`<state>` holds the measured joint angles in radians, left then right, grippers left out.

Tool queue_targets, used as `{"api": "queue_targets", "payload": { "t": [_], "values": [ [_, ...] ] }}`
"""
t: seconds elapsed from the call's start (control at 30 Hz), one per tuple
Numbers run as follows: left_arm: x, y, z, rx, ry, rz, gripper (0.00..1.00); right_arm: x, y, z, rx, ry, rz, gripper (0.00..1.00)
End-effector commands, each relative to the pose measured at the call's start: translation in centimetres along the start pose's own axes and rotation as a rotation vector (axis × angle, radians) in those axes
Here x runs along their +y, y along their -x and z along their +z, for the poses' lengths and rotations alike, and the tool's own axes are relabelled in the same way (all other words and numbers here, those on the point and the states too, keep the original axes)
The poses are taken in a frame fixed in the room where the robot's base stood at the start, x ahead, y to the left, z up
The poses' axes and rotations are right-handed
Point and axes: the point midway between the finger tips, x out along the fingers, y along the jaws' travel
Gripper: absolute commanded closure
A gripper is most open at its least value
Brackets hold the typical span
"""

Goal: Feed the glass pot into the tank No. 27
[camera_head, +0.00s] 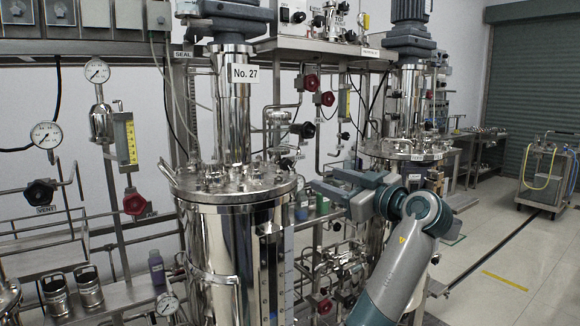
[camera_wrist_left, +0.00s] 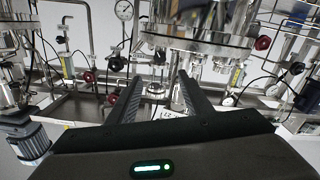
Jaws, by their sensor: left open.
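Tank No. 27 (camera_head: 217,248) is a tall shiny steel vessel left of centre in the head view. Its lid (camera_head: 262,190) carries several fittings and a steel column with the label No. 27 (camera_head: 244,73). My left gripper (camera_head: 322,181) is just right of the lid in the head view, pointing left. In the left wrist view its two dark fingers (camera_wrist_left: 160,77) stand apart. A small, pale round object (camera_wrist_left: 156,89) shows between or beyond them; I cannot tell what it is. I cannot make out a glass pot for sure. My right gripper is out of view.
A second steel tank (camera_head: 376,215) stands behind my left arm. Pipes, red valve knobs (camera_head: 135,204) and gauges (camera_head: 46,135) crowd the left. Steel canisters (camera_head: 90,290) and a purple bottle (camera_head: 157,270) stand on a bench. Open floor (camera_head: 520,255) lies to the right.

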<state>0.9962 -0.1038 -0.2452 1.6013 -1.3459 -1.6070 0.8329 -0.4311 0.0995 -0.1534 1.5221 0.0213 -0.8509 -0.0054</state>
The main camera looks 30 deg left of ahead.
Motion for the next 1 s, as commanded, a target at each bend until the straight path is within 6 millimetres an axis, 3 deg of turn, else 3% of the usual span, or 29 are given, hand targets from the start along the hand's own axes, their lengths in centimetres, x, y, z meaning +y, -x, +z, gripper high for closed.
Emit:
{"api": "queue_targets", "payload": {
  "t": [0.27, 0.5, 1.0],
  "values": [
    [0.0, -2.3, -0.2, 0.002, -0.002, -0.002, 0.54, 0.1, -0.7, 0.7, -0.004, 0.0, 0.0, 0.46],
    [-0.1, -6.2, -0.3, 0.002, -0.002, -0.004, 0.54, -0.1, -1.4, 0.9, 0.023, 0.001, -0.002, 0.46],
    [-0.1, -14.9, -0.3, 0.001, -0.002, -0.003, 0.54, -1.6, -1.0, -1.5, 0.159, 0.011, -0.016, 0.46]
  ]
}}
